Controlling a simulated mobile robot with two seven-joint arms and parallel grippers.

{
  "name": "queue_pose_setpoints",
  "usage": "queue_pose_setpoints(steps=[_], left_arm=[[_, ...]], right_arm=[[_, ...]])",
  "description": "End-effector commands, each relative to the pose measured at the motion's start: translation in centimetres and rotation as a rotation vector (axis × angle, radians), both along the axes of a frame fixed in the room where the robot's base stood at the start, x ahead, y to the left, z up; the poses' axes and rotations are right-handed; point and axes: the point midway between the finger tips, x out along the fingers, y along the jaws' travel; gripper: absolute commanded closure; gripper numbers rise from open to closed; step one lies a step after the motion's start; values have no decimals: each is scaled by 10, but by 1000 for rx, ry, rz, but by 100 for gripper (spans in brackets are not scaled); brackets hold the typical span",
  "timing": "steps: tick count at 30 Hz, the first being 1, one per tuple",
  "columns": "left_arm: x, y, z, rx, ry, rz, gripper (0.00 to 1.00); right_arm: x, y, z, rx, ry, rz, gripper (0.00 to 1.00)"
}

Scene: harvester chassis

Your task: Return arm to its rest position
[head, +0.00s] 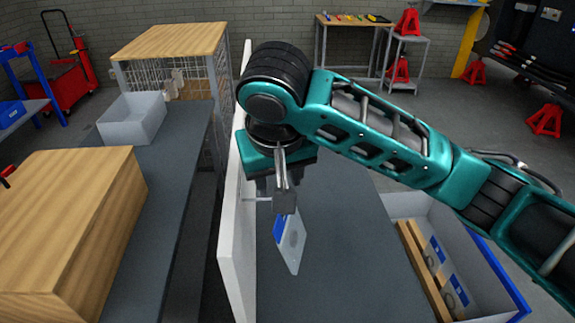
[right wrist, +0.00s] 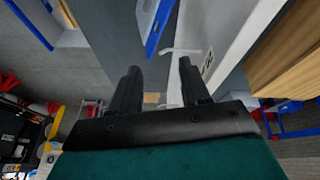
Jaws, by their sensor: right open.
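My right arm (head: 375,130) is teal and black and reaches in from the right in the head view, bent down at the wrist. My right gripper (head: 280,200) is beside the upright white panel (head: 236,245). In the right wrist view its two dark fingers (right wrist: 158,68) are spread apart with nothing held between them. A pale hook (right wrist: 180,52) sticks out from the panel just beyond the fingertips. A blue and white flat packet (head: 292,245) is just below the gripper in the head view; whether it hangs on the hook is unclear. My left gripper is not in view.
A grey bin (head: 400,207) with cardboard pieces and blue-white packets stands at the lower right, under my arm. Left of the panel are a wooden box (head: 70,225) and an empty grey bin (head: 133,118). The dark table (head: 335,285) is bare in the middle.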

Motion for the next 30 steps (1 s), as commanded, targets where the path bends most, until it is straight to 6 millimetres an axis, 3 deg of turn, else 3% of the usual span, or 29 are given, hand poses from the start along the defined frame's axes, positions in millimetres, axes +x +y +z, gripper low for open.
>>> queue_pose_setpoints(steps=[6,14,24,30], left_arm=[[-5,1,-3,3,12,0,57],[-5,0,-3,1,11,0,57],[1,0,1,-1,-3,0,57],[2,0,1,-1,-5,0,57]], right_arm=[[-5,-11,18,-28,1,-24,54],[-9,-12,17,-26,12,-20,54],[-37,10,-35,153,67,134,54],[-54,12,-63,269,69,184,54]])
